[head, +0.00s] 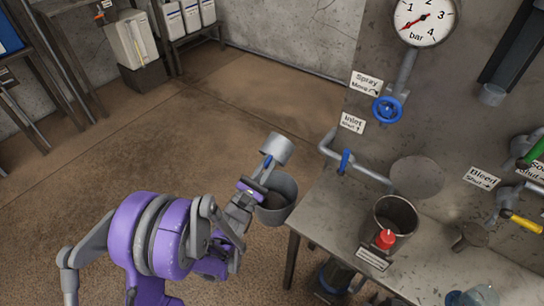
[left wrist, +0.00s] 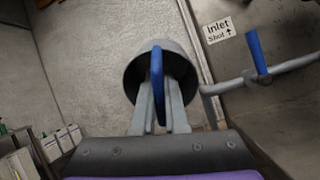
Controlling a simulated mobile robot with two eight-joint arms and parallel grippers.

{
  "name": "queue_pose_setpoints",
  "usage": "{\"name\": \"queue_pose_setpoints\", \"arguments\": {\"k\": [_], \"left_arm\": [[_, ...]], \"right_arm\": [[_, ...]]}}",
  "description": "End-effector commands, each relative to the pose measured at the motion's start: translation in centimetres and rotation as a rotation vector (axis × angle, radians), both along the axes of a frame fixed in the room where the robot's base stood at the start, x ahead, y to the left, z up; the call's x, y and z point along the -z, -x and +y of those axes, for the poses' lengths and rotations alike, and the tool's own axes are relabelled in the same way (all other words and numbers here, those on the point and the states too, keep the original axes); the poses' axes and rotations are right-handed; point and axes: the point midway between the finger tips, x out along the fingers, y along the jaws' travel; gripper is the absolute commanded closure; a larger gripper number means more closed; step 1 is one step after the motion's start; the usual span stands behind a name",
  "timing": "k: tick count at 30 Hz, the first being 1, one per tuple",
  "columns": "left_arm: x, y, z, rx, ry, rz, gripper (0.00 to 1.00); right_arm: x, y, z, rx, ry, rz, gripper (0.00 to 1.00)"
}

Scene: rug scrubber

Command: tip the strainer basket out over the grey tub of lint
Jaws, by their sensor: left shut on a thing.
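The strainer basket is a small grey cylinder (head: 277,148) with a blue handle (head: 268,165). My left gripper (head: 256,186) is shut on that handle and holds the basket in the air left of the bench. The basket looks tilted; its contents cannot be made out. In the left wrist view the blue handle (left wrist: 157,75) stands between the fingers, in front of the basket's round grey wall (left wrist: 137,72). The grey tub (head: 288,207) is just below the basket in the head view, at the bench's left edge, with dark matter inside, partly hidden by the gripper. My right gripper is not in view.
The metal bench (head: 328,222) carries an open grey pot (head: 405,212) and a red object (head: 385,239). A pipe with a blue lever (head: 346,161) runs above its left end. A round grey disc (head: 417,176) is behind. The brown floor (head: 220,115) is clear behind the basket.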

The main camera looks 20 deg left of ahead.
Motion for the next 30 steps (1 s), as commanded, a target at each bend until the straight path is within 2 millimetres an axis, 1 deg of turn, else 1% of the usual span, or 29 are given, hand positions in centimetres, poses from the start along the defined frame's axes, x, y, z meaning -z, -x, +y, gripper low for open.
{"name": "queue_pose_setpoints", "arguments": {"k": [11, 14, 18, 24, 30], "left_arm": [[-0.1, 0.0, 0.0, 0.000, -0.003, 0.009, 1.00], [-0.7, 0.1, 0.0, 0.001, -0.030, 0.079, 1.00], [-1.2, 0.1, 0.1, -0.005, -0.086, 0.232, 1.00], [-1.1, 0.0, 0.0, 0.001, -0.147, 0.397, 1.00], [-1.1, 0.0, 0.0, -0.001, -0.195, 0.531, 1.00]], "right_arm": [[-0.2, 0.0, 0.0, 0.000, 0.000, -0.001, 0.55], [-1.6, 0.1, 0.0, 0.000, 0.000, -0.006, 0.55], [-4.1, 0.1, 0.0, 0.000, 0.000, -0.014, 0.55], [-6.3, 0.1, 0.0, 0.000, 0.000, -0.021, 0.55], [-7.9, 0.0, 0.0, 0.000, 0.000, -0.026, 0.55]]}}
